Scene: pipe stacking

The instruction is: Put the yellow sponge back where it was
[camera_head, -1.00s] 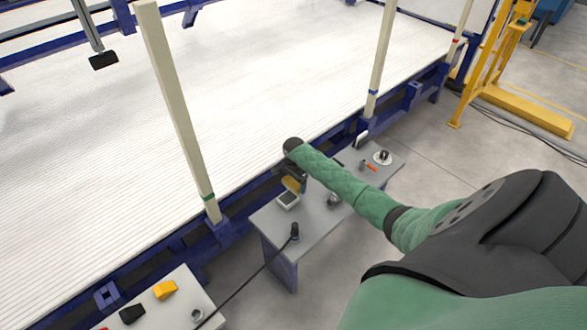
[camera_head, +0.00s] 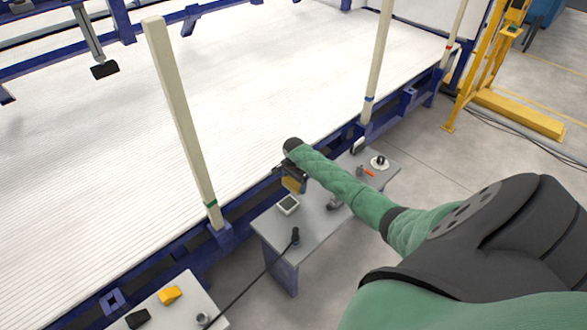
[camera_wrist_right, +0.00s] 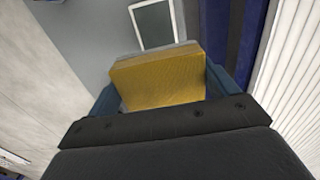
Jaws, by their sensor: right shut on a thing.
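The yellow sponge (camera_head: 293,185) is held in my right gripper (camera_head: 293,177), over the back edge of the small grey table (camera_head: 312,228). In the right wrist view the sponge (camera_wrist_right: 158,80) fills the space between the two blue-grey fingers, with a grey layer along its far edge. It appears to be above the table, apart from the top. The spot under the sponge is hidden. My left gripper is in no view.
A small device with a dark screen (camera_head: 288,204) lies just in front of the sponge and shows in the wrist view (camera_wrist_right: 153,24). A black cabled tool (camera_head: 295,236) stands on the table. A yellow block (camera_head: 171,295) is on another table. Blue framing and upright posts border the table.

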